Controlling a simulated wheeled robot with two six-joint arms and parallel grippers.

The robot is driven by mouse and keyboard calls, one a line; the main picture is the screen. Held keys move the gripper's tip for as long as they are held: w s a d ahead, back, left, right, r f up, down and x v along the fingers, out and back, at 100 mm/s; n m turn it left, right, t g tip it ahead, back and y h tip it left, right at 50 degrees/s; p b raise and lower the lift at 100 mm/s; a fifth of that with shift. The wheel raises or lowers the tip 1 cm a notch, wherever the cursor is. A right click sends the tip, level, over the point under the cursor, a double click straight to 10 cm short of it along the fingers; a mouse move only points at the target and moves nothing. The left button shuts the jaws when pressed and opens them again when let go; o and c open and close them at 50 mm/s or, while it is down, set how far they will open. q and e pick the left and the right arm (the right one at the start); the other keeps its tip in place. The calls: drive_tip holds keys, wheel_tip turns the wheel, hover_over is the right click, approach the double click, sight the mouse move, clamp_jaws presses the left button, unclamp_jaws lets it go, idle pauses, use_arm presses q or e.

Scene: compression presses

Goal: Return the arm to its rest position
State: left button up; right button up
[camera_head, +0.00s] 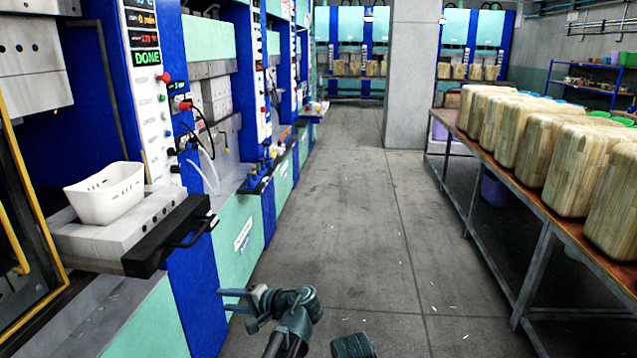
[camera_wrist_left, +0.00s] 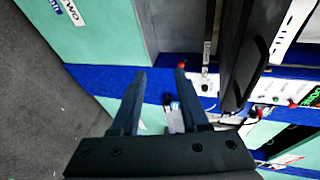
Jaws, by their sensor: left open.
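My left gripper (camera_head: 225,300) is low in the head view, out over the floor aisle in front of the presses. Its two dark fingers are apart and nothing is between them, as the left wrist view (camera_wrist_left: 160,76) also shows. The gripper touches nothing that I can see. A dark rounded part of my own body shows at the bottom edge. My right gripper is not in view.
A white basket (camera_head: 106,193) sits on the press's grey plate (camera_head: 110,240), by a black handled front (camera_head: 170,237). Blue and green presses line the left. At right, a table (camera_head: 552,215) holds several tan ribbed cases (camera_head: 585,170). The aisle floor (camera_head: 345,215) is clear.

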use_arm(q)
drive_tip(key=s+d+f+n+g+h, duration=0.35)
drive_tip(key=s+f+h, duration=0.7)
drive_tip(key=f, duration=0.35)
drive_tip(key=s+d+m+g+h+p, duration=0.1)
drive_tip(key=s+d, duration=0.3)
drive_tip(key=d, duration=0.4)
drive_tip(key=s+d+r+m+h+p, duration=0.1)
drive_tip(key=s+d+m, duration=0.1)
drive_tip(key=s+d, duration=0.2)
drive_tip(key=d, duration=0.3)
drive_tip(key=shift+s+d+r+g, duration=0.25)
drive_tip(key=shift+s+d+g, duration=0.1)
drive_tip(key=shift+d, duration=0.05)
drive_tip(key=shift+o, duration=0.2)
idle(1.5)
